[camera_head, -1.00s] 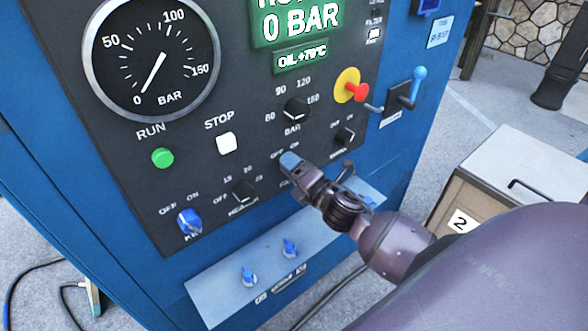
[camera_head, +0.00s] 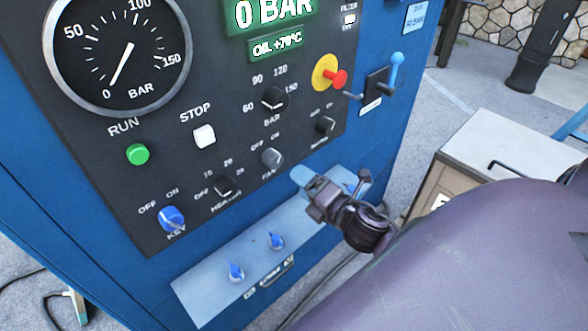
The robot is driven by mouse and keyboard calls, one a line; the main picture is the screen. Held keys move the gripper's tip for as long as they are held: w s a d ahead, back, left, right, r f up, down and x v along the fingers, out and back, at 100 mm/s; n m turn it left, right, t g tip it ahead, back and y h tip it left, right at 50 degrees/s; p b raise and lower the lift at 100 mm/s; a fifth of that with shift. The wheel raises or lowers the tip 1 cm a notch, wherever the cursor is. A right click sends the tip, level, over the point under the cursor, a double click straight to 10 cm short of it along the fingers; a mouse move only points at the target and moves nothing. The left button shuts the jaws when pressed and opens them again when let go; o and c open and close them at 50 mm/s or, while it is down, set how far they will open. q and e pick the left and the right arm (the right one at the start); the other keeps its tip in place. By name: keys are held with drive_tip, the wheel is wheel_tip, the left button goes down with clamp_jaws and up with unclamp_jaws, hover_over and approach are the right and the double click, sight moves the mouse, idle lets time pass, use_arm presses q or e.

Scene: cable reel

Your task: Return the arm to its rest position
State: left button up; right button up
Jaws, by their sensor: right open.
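My right gripper (camera_head: 332,180) is in front of the lower right of the control panel, with its arm coming in from the right. Its jaws are open, and I see nothing between them. It appears clear of the grey fan knob (camera_head: 271,157), which is in full view to its left. The gripper overlaps the upper right end of the grey lower plate (camera_head: 205,280) in the picture. My left gripper is not in view.
The blue cabinet (camera_head: 75,215) carries a gauge (camera_head: 118,55), a green run button (camera_head: 138,154), a blue key switch (camera_head: 172,218) and a red knob (camera_head: 337,78). A pale box (camera_head: 510,145) stands at right. Grey floor (camera_head: 460,95) shows beyond.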

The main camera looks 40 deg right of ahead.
drive_tip(key=shift+s, duration=0.45)
idle(0.4)
